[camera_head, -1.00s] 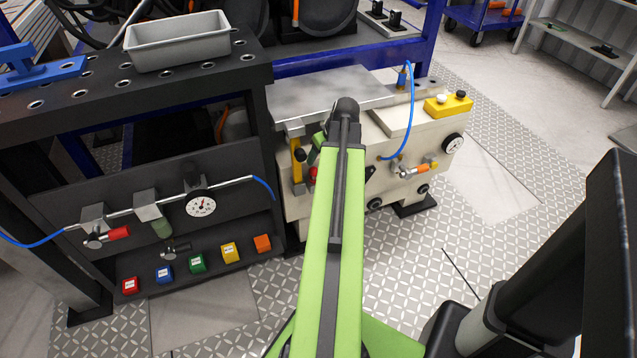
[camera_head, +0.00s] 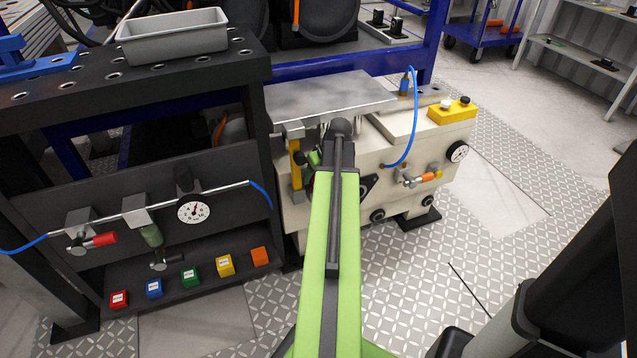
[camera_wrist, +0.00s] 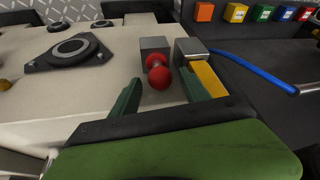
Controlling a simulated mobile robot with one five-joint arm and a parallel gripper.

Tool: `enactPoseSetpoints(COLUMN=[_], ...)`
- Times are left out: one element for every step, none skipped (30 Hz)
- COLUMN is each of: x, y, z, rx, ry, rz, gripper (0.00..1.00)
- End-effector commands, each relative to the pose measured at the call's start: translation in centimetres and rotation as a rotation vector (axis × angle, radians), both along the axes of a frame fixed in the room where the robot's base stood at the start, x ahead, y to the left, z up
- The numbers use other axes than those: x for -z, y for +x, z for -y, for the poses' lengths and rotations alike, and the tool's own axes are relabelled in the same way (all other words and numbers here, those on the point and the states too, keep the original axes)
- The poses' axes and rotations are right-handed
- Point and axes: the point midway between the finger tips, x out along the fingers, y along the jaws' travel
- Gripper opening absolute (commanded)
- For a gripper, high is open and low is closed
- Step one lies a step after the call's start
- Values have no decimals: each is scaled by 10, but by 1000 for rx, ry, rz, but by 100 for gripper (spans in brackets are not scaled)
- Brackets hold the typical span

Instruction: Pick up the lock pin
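The lock pin (camera_wrist: 158,73) shows in the wrist view as a red ball-ended knob. It sticks out from a grey block (camera_wrist: 154,47) on the side of the cream machine. My gripper (camera_wrist: 160,80) is open, with one green finger on each side of the knob. The knob lies between the fingertips, and I see no clear contact. In the head view my green arm reaches to the cream machine (camera_head: 440,140). There my arm hides the pin and most of my gripper.
A yellow bar (camera_wrist: 207,78) with a grey block on top stands close right of the fingers. A blue hose (camera_wrist: 250,68) runs farther right. A black flange (camera_wrist: 70,53) sits to the left. The dark bench (camera_head: 60,190) is left of the machine in the head view.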

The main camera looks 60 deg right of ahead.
Motion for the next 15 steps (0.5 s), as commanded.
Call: enactPoseSetpoints(x=[0, 0, 0, 0, 0, 0, 0, 0, 0, 0, 0, 0, 0, 0, 0], y=[0, 0, 0, 0, 0, -1, -1, -1, -1, -1, -1, -1, -1, -1, -1], z=[0, 0, 0, 0, 0, 0, 0, 0, 0, 0, 0, 0, 0, 0, 0], rx=[0, 0, 0, 1, 1, 1, 1, 1, 1, 1, 1, 1, 1, 1, 1], ry=[0, 0, 0, 0, 0, 0, 0, 0, 0, 0, 0, 0, 0, 0, 0], rz=[0, 0, 0, 0, 0, 0, 0, 0, 0, 0, 0, 0, 0, 0, 0], gripper=[46, 42, 37, 33, 29, 24, 20, 16, 10, 7, 3, 0, 0, 0, 0])
